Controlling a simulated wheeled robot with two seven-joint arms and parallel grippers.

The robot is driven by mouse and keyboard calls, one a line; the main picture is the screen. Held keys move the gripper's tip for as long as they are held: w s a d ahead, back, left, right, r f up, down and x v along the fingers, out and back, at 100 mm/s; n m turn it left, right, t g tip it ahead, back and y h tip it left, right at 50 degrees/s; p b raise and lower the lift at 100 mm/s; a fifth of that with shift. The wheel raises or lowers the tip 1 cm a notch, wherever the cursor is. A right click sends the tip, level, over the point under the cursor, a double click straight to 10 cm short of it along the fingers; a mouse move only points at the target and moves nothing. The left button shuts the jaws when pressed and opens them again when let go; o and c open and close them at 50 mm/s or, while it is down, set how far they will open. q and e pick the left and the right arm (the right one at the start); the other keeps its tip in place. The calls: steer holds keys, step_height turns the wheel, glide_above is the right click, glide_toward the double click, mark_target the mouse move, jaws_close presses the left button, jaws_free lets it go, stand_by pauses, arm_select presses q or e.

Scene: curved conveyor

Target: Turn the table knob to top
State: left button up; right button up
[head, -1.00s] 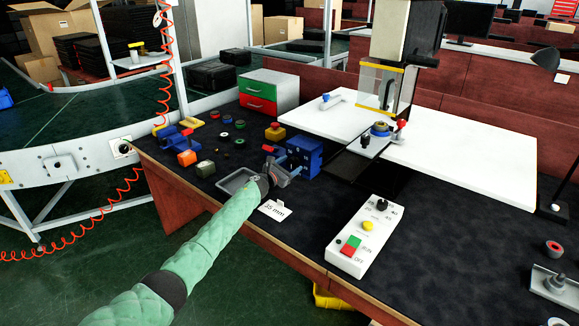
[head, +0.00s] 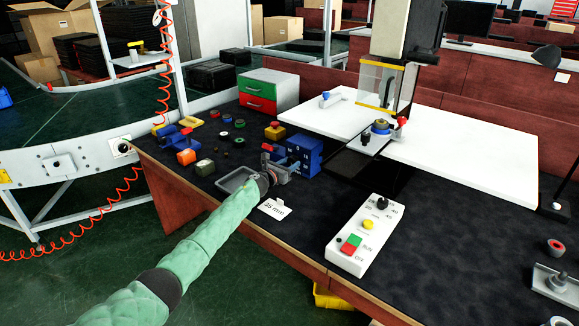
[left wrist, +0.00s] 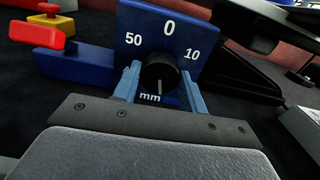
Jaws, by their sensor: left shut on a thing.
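The table knob is a black round dial (left wrist: 160,68) on the front face of a blue block (left wrist: 128,22), marked 0 at the top, 50 at left, 10 at right and mm below. A pale line on the dial points down toward the mm mark. In the head view the blue block (head: 306,152) stands on the dark table, and my gripper hides its knob. My left gripper (head: 281,170) is at the block's front; in the left wrist view its two blue fingers (left wrist: 160,82) are shut on the knob from both sides. My right gripper is not in view.
A grey tray (head: 236,180) and a 35 mm card (head: 274,209) lie close to my left gripper. A white control box (head: 365,236) stands to the right. A red-handled blue part (head: 270,153) is left of the block. White plates (head: 470,160) lie behind.

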arm_select(q)
steer(key=shift+n, duration=1.8)
steer(key=o, duration=1)
steer(key=shift+a, duration=0.1)
steer(key=shift+v, duration=3.85)
